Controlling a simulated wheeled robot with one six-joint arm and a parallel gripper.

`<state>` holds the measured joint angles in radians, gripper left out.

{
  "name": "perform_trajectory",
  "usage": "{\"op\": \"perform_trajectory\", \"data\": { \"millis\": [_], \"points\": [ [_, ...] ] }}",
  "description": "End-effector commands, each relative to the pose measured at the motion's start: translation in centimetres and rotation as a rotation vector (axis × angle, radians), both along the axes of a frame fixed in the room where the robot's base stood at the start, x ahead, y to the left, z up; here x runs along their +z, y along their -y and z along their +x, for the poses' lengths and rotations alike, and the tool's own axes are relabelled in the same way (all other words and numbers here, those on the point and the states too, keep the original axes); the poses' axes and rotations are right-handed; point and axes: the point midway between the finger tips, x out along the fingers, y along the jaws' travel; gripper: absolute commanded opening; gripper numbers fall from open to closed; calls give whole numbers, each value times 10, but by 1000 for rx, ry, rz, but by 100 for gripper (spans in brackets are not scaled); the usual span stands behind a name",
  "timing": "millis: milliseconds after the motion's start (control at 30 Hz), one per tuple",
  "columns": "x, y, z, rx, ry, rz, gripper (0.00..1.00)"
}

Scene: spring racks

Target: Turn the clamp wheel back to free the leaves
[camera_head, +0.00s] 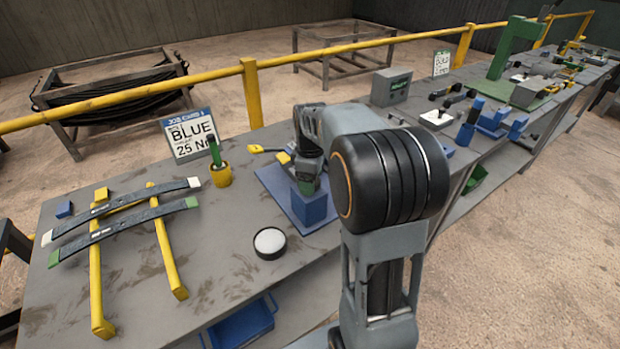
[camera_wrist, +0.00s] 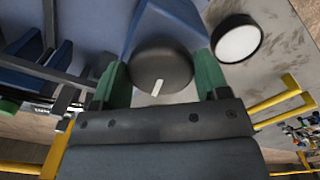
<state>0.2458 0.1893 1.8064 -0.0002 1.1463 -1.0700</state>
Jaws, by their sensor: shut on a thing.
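The clamp wheel (camera_wrist: 160,64) is a dark round knob with a white mark, in the middle of the wrist view. My gripper (camera_wrist: 158,80) has its green fingers on opposite sides of the wheel and is shut on it. The white mark points down and slightly left in that view. Behind the wheel is the blue clamp body (camera_wrist: 172,18). In the head view the blue clamp block (camera_head: 315,207) stands on a blue plate, below my gripper (camera_head: 308,180), which hides the wheel. Two dark spring leaves (camera_head: 125,220) lie across yellow rails at the left; whether any leaf is in the clamp is hidden.
A black-rimmed white round dish (camera_head: 269,242) stands in front of the clamp. A yellow cup (camera_head: 220,175) with a green-handled tool and a job card (camera_head: 192,138) reading BLUE stand behind. A yellow rail (camera_head: 200,86) runs along the back.

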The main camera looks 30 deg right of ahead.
Motion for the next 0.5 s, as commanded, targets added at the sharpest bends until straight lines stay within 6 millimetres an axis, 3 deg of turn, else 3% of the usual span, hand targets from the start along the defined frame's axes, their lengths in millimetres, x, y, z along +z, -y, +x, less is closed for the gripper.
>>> {"op": "perform_trajectory", "data": {
  "millis": [333,367,500],
  "points": [
    [0,0,0,1,2,1,45],
    [0,0,0,1,2,1,71],
    [0,0,0,0,1,0,85]
  ]
}}
